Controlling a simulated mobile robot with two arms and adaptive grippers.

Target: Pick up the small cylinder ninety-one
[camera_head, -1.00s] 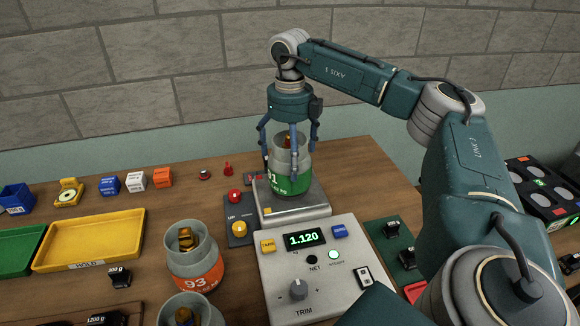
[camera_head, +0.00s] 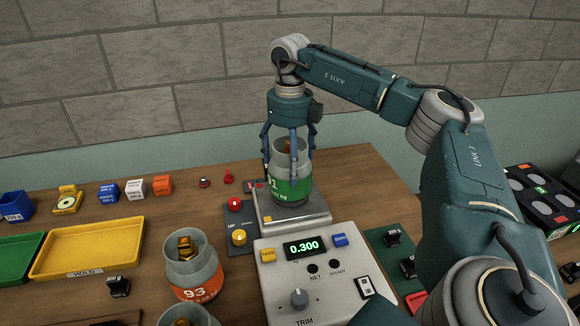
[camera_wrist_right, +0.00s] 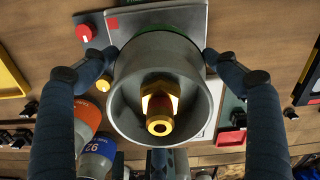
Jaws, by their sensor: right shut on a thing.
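Small cylinder 91 (camera_head: 289,186), grey with a green band, stands upright over the plate of the scale (camera_head: 305,222). Whether its base still touches the plate I cannot tell. My right gripper (camera_head: 290,160) reaches down from above and is shut on its upper body, fingers around it. In the right wrist view the cylinder's round grey collar (camera_wrist_right: 122,98) and brass valve (camera_wrist_right: 160,105) sit between the fingertips (camera_wrist_right: 160,62). The scale's display (camera_head: 304,248) reads 0.300. My left gripper is not in view.
Orange-banded cylinder 93 (camera_head: 193,276) stands front left, with another cylinder (camera_head: 188,318) nearer, cut by the frame. A yellow HOLD tray (camera_head: 70,250), small blocks (camera_head: 135,188) and a blue bin (camera_head: 16,206) lie left. A black rack (camera_head: 545,195) stands right.

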